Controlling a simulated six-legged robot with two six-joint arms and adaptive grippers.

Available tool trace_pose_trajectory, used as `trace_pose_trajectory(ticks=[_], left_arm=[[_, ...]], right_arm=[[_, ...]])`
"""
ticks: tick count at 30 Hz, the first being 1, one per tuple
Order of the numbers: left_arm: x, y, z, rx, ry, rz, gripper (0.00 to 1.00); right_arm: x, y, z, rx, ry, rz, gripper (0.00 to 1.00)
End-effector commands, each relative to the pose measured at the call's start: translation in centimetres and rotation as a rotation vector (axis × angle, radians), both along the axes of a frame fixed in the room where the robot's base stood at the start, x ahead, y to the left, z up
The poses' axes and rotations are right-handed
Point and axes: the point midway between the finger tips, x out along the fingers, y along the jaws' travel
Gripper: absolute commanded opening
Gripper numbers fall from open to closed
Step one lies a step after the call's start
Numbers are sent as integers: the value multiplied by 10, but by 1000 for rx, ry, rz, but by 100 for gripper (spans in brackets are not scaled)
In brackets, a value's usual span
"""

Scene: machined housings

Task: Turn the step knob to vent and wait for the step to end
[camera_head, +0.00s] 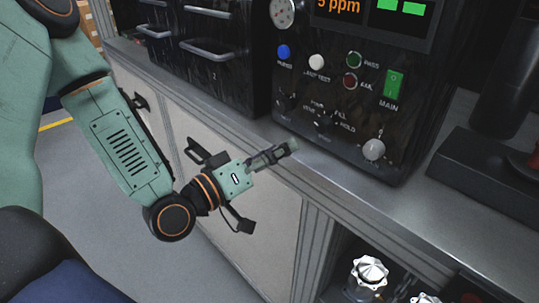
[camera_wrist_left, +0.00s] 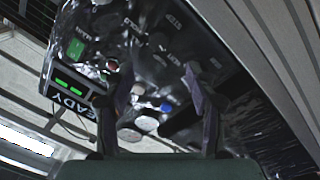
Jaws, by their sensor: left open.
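The black control panel (camera_head: 345,80) stands on the bench and bears the step knob (camera_head: 322,118), a small dark knob ringed by labels, with FILL and HOLD to its right. Its pointer is too dark and small to read. The display above shows 5 ppm and green blocks. My left gripper (camera_head: 291,147) is in front of the panel, to the left of and below the knob, apart from it. In the left wrist view the two fingers of this gripper (camera_wrist_left: 162,82) are spread with nothing between them, and the panel (camera_wrist_left: 135,55) appears turned over behind them. My right gripper is not seen.
A pale round knob (camera_head: 374,149) sits low on the panel, below the green MAIN switch (camera_head: 393,84). Blue (camera_head: 284,52) and white (camera_head: 316,61) buttons are above the step knob. Dark drawers (camera_head: 215,50) stand left. Silver handwheels (camera_head: 368,271) are below the bench top.

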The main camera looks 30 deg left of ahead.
Motion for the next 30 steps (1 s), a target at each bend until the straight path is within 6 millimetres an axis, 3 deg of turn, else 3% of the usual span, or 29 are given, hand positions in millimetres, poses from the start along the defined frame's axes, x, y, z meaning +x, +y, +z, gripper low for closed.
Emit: trace_pose_trajectory(ticks=[10, 30], left_arm=[[-14, 5, 0, -2, -2, 0, 56], [-15, 4, -5, 17, 16, -7, 56]], right_arm=[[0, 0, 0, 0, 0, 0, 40], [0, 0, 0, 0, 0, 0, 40]])
